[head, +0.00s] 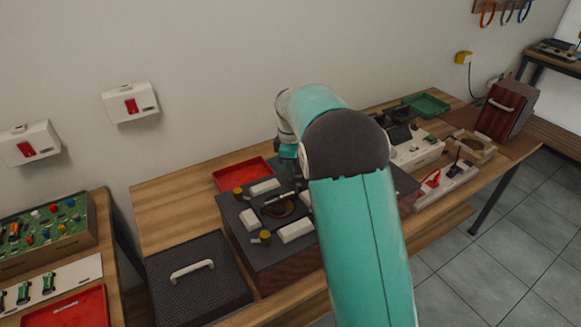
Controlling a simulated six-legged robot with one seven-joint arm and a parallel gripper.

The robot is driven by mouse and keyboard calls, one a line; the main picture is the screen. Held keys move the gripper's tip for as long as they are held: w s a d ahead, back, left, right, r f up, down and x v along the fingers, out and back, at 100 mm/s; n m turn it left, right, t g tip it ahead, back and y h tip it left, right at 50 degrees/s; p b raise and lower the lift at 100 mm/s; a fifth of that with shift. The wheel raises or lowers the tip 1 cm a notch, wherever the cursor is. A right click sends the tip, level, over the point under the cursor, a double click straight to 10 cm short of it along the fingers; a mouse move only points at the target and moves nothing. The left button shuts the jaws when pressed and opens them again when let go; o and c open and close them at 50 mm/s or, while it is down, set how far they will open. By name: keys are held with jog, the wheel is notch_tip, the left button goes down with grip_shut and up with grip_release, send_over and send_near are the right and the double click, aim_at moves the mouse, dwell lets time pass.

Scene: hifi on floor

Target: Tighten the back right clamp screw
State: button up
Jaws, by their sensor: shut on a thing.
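A dark box-shaped unit with reddish sides (268,262) sits on the wooden table in the head view. Brass-coloured clamp screws show at the back left (238,193) and front left (265,237). My gripper (290,178) points down at the unit's back right corner, beyond the recess. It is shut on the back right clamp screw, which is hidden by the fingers. My arm covers the unit's right part. The screw's tightness cannot be seen.
A red tray (242,174) lies behind the unit, close to my gripper. A dark lidded box with a pale handle (192,270) is at the left. Pale devices (415,152), a green tray (427,105) and a dark red case (506,110) stand at the right.

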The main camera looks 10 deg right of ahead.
jog(key=m, duration=0.5)
jog(key=shift+m, duration=0.3)
jog(key=m, duration=0.5)
jog(key=shift+m, duration=0.3)
jog(key=m, duration=0.5)
jog(key=shift+m, duration=2.5)
jog(key=o, duration=1)
